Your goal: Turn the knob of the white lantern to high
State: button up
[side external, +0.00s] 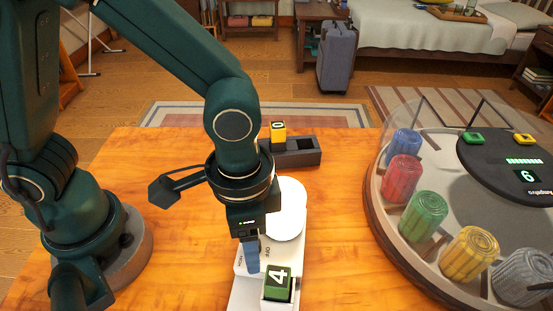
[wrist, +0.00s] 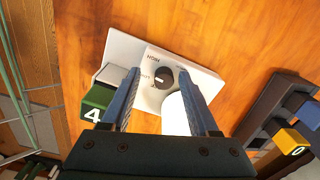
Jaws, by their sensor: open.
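The white lantern stands on the wooden table, its pale round body (side external: 287,215) behind my gripper in the side external view. Its white face plate (wrist: 205,84) shows in the wrist view, with printed labels; HIGH is legible. The dark round knob (wrist: 163,76) sits on this plate and carries a short white mark; I cannot tell surely which label the mark points at. My gripper (side external: 250,268) is open and points down over the plate. In the wrist view its two blue fingers (wrist: 158,74) stand either side of the knob, with visible gaps. The side external view hides the knob.
A green block marked 4 (side external: 277,284) sits in a white holder close beside my gripper. A dark tray (side external: 303,153) with a yellow block marked 0 (side external: 278,132) lies behind. A round clear-walled case (side external: 375,205) with several coloured cylinders fills the right. Bare table lies between.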

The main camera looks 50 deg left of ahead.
jog(key=n, duration=1.4)
notch_tip(320, 180, up, 17)
jog(key=a+m+t, duration=0.5)
jog(key=a+m, duration=0.1)
jog(key=a, duration=0.6)
jog(key=shift+s+a+m, duration=0.3)
jog(key=shift+a, duration=0.1)
